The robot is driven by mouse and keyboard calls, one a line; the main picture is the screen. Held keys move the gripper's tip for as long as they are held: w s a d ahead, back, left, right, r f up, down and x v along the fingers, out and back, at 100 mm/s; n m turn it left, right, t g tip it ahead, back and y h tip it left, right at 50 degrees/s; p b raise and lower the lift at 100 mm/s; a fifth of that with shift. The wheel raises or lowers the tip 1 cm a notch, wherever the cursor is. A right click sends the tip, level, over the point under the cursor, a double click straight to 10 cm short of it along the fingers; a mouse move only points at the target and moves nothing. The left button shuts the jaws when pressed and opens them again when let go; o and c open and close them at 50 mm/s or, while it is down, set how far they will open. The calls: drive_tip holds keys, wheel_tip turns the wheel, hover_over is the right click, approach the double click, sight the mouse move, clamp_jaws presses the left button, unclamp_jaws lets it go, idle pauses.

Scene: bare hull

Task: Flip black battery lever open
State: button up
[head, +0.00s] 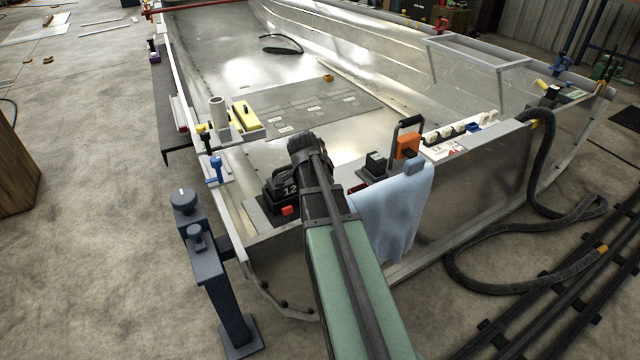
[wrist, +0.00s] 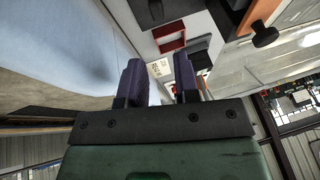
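I cannot pick out the black battery lever with certainty. In the head view, a black block (head: 375,162) stands on a plate on the transom ledge, right of my arm. A black unit marked 12 (head: 282,194), with a red piece at its front, sits left of my arm. In the wrist view, a red frame (wrist: 169,41) and a dark block (wrist: 206,46) lie beyond my fingertips. My gripper (wrist: 158,64) has two purple fingers standing apart, with nothing seen between them. In the head view my arm hides the fingertips.
A light blue cloth (head: 392,215) hangs over the ledge close to my arm. An orange block (head: 407,146) with a black handle stands to the right, with a row of white switches (head: 455,132) beyond. A black hose (head: 530,240) lies at right. The hull floor (head: 335,145) behind is largely open.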

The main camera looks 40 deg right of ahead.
drive_tip(key=w+d+g+y, duration=0.1)
drive_tip(key=w+d, duration=0.1)
drive_tip(key=w+d+g+y, duration=0.1)
drive_tip(key=w+d, duration=0.1)
drive_tip(key=w, duration=0.1)
drive_tip(key=w+d+g+y+p, duration=0.1)
drive_tip(key=w+d, duration=0.1)
drive_tip(key=w, duration=0.1)
drive_tip(key=shift+w+d+y, duration=0.1)
drive_tip(key=shift+d+y, duration=0.05)
drive_tip(key=shift+y, duration=0.25)
clamp_jaws()
drive_tip(key=shift+n+g+y, duration=0.4)
drive_tip(key=shift+g+y, duration=0.3)
drive_tip(key=shift+g, duration=0.2)
drive_tip(key=b+x, duration=0.3)
drive_tip(key=a+b+x, duration=0.1)
drive_tip(key=b+x, duration=0.2)
drive_tip(key=x, duration=0.1)
drive_tip(key=s+b+x, duration=0.1)
drive_tip(key=b+x, duration=0.2)
drive_tip(key=b, duration=0.1)
drive_tip(key=shift+a, duration=0.45)
drive_tip(key=shift+r, duration=0.1)
